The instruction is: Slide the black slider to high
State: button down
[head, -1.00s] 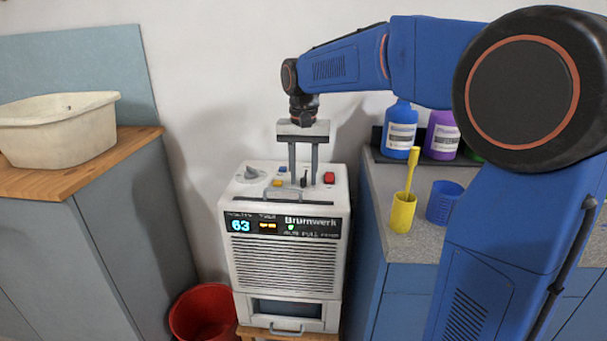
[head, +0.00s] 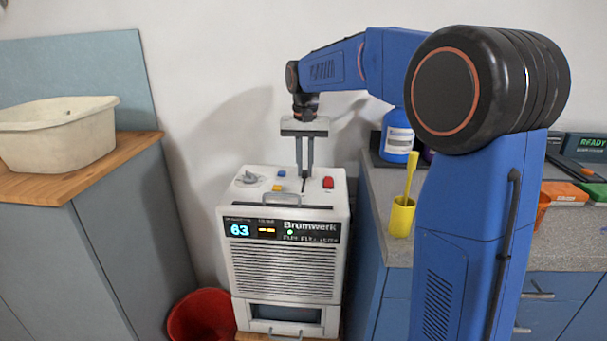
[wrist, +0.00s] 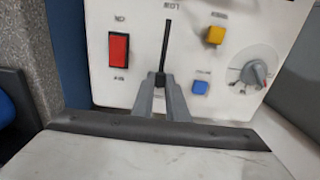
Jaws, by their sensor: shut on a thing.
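The white Brumwerk machine (head: 283,270) has a black slider (head: 303,186) on its top panel, between the yellow and blue buttons and the red switch. My gripper (head: 304,176) points straight down over the panel, its fingers close together on the slider's knob. In the wrist view, the knob (wrist: 160,79) sits between my fingertips (wrist: 161,92), at the end of the dark slot (wrist: 167,45) nearest my gripper. The rest of the slot is free. The small labels are too blurred to read.
On the panel, the red switch (wrist: 119,49), yellow button (wrist: 215,35), blue button (wrist: 200,87) and grey dial (wrist: 257,73) stand around the slot. The display (head: 239,230) reads 63. A counter with a yellow cup (head: 401,215) stands to the right.

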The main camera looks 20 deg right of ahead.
jog(key=shift+w+d, duration=0.25)
jog(key=shift+w, duration=0.4)
jog(key=shift+r, duration=0.1)
jog(key=c, duration=1.7)
grip_release()
notch_tip(320, 180, up, 17)
jog(key=shift+r, duration=0.1)
